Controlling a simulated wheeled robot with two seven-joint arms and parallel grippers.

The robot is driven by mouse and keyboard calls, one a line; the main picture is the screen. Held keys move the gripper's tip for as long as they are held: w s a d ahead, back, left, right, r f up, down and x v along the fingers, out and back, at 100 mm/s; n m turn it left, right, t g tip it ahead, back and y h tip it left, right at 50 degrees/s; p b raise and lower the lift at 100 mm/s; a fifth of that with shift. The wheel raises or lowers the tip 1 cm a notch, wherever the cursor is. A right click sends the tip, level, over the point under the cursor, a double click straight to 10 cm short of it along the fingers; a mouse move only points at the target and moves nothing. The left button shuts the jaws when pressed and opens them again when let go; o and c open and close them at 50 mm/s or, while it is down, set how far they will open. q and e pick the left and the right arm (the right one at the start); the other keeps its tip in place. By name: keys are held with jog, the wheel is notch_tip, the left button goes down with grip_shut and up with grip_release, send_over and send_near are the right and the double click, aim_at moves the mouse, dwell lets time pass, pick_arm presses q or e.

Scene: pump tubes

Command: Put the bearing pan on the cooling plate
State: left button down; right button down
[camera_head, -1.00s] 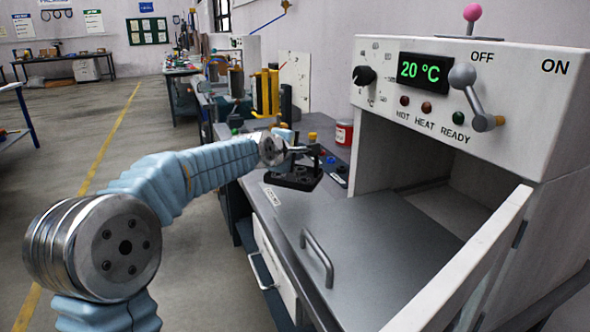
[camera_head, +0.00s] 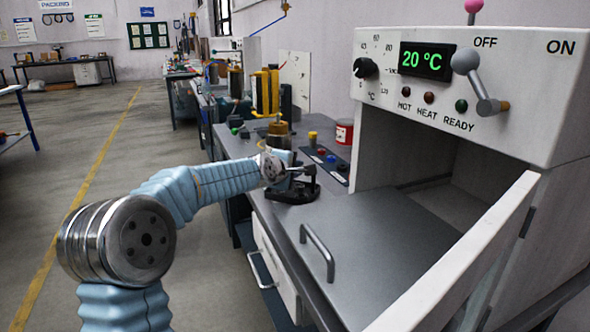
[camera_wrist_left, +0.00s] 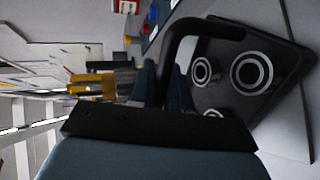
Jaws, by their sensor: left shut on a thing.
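The bearing pan (camera_head: 291,193) is a dark, low pan over the bench, just beyond the grey metal panel in the head view. The left wrist view shows the pan (camera_wrist_left: 285,100) tilted in the picture, with ring-shaped bearings on it and a black arched handle (camera_wrist_left: 190,27). My left gripper (camera_head: 302,172) is shut on the pan; its fingers (camera_wrist_left: 165,80) are at the handle. I cannot tell whether the pan touches the surface below. I cannot pick out the cooling plate with certainty. My right gripper is not in view.
An oven (camera_head: 470,90) reading 20 °C stands at right, its chamber open. The grey panel (camera_head: 385,235) with a bar handle lies before it. A red tin (camera_head: 344,133), a control strip (camera_head: 328,163) and a brass-topped cylinder (camera_head: 277,140) stand near the pan.

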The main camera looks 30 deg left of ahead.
pick_arm(q)
jog(key=c, duration=1.1)
grip_release()
jog(key=shift+f, duration=0.1)
jog(key=shift+r, duration=0.25)
jog(key=p+v, duration=0.2)
jog(key=v, duration=1)
jog(key=shift+f+p, duration=0.15)
jog(key=shift+p, duration=0.15)
